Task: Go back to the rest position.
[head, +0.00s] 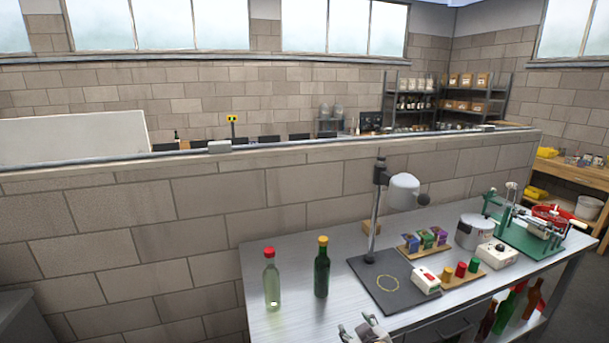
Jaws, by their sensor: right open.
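My right gripper (361,328) shows at the bottom edge of the head view, low over the front of the metal bench (262,324). Its fingers are apart with nothing seen between them, and most of it is cut off by the frame. It is apart from the bottles. My left gripper is not in view. A clear bottle with a red cap (271,280) and a dark green bottle with a yellow cap (321,268) stand upright on the bench, up and left of the right gripper.
A dark stand base (378,295) with a post and lamp-like head (404,188) stands right of the bottles. Beyond are a white-and-red box (426,280), coloured caps (460,269), a grey pot (473,232) and a green device (530,236). A block wall (130,235) rises behind.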

